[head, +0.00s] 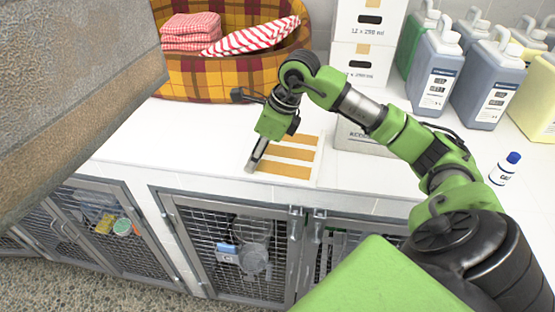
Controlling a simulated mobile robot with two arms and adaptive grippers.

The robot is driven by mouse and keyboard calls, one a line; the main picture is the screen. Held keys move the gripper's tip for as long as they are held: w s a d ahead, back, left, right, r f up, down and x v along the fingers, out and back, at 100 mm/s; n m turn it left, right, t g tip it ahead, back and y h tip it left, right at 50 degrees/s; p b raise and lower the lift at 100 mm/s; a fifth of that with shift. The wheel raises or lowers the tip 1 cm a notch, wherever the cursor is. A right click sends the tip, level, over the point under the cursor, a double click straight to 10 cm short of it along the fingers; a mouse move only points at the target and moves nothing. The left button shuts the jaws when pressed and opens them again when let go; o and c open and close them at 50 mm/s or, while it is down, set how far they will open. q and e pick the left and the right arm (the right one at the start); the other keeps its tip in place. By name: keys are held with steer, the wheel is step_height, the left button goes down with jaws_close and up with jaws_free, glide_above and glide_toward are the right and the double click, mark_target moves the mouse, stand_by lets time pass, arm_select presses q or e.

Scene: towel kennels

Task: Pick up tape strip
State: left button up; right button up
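Several brown tape strips lie in rows on a white sheet near the counter's front edge. The front tape strip (286,169), the middle tape strip (293,153) and the back tape strip (299,140) show. My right gripper (252,168) points down at the left end of the front strip. Its fingers overlap from this side, so I cannot tell whether they are open or touching the strip. My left gripper is not in view.
A plaid basket (210,78) with folded cloths stands behind. White boxes (365,40) and jugs (437,70) fill the back right. A small blue-capped bottle (504,169) stands at right. Wire kennel doors (235,240) lie below the counter. A large grey block (70,90) blocks the left.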

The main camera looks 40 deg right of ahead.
steer(key=c, duration=0.5)
steer(key=shift+o, duration=0.2)
steer(key=shift+r, duration=0.1)
steer(key=shift+r+b, duration=0.4)
steer(key=shift+r, duration=0.1)
steer(key=shift+r+b, duration=0.45)
steer(key=shift+r, duration=0.5)
steer(key=s+a+r+p, duration=0.1)
steer(key=s+a+r, duration=0.7)
steer(key=s+r, duration=0.3)
step_height(320, 180, up, 3)
steer(key=shift+s+a, duration=0.15)
steer(key=shift+a, duration=0.05)
